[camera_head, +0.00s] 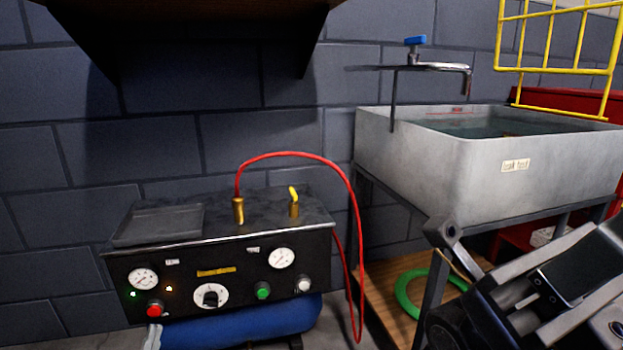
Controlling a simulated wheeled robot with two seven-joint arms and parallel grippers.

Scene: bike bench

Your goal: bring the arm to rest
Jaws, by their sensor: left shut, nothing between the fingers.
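Only a small pale tip of my left gripper (152,338) shows, at the bottom edge of the head view. It is in front of the lower left of the black control box. It is shut and empty, and the rest of it is out of frame. Dark and grey links of my arm (545,295) fill the lower right corner, in front of the sink stand. My right gripper does not show.
The control box (222,270) has gauges, knobs and a red hose (356,210), above a blue tank (240,325). A water-filled sink (470,165) stands on a metal frame at right. A green ring (402,292) lies on its wooden shelf (385,275). A yellow rack (560,68) stands behind.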

